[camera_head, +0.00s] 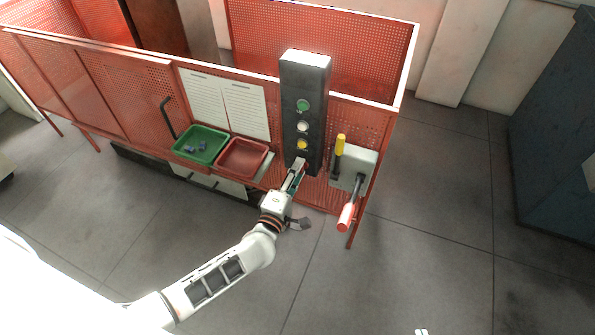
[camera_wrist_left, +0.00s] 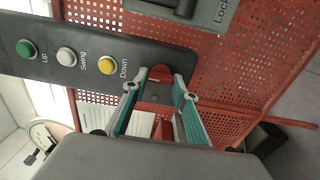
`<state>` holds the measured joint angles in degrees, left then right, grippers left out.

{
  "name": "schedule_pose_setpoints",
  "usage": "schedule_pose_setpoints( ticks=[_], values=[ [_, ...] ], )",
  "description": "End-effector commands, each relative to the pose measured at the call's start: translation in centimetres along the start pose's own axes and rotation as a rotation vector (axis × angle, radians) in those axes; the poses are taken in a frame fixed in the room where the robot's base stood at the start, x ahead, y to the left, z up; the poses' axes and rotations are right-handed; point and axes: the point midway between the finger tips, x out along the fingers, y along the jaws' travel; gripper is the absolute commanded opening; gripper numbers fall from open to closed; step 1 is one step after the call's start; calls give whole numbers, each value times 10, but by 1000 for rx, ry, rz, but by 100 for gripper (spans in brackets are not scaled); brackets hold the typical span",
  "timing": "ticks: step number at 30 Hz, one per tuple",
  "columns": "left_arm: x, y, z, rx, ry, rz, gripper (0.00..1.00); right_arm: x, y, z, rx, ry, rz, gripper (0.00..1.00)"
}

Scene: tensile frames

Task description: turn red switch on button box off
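The button box (camera_head: 290,85) is a tall dark box fixed upright on the red perforated frame. In the left wrist view, it carries a green button (camera_wrist_left: 27,48), a white button (camera_wrist_left: 66,56) and a yellow button (camera_wrist_left: 107,65) in a row. Past the yellow button sits the red switch (camera_wrist_left: 160,73). My left gripper (camera_head: 298,168) is at the lower end of the box. In the left wrist view, its two fingers (camera_wrist_left: 155,82) are apart, with the red switch between or just beyond their tips. Contact cannot be told. My right gripper is not in view.
Right of the box, a grey plate (camera_head: 357,160) holds a lever with a yellow grip (camera_head: 340,145) and one with a red grip (camera_head: 347,217). Left are a green tray (camera_head: 182,152) with small parts, a red tray (camera_head: 243,172) and paper sheets (camera_head: 225,100).

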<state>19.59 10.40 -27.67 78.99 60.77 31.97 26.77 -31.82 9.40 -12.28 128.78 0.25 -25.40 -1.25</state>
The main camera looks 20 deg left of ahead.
Motion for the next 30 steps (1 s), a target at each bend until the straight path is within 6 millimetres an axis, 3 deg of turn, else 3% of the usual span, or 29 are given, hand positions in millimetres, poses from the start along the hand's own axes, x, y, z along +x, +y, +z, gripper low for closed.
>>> schedule_pose_setpoints(
  ticks=[1, 2, 14, 24, 30],
  values=[
    [0, -1, 0, -3, 1, -1, 38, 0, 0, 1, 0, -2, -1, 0],
    [0, -1, 0, -3, 1, -1, 44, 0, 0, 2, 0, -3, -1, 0],
    [-4, -1, 0, -1, 0, -2, 44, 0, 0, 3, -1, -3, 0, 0],
    [-54, -1, 0, -3, 1, -3, 44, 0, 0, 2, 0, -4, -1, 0],
    [-73, -1, 0, -1, 1, -1, 44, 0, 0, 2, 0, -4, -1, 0]
  ],
)
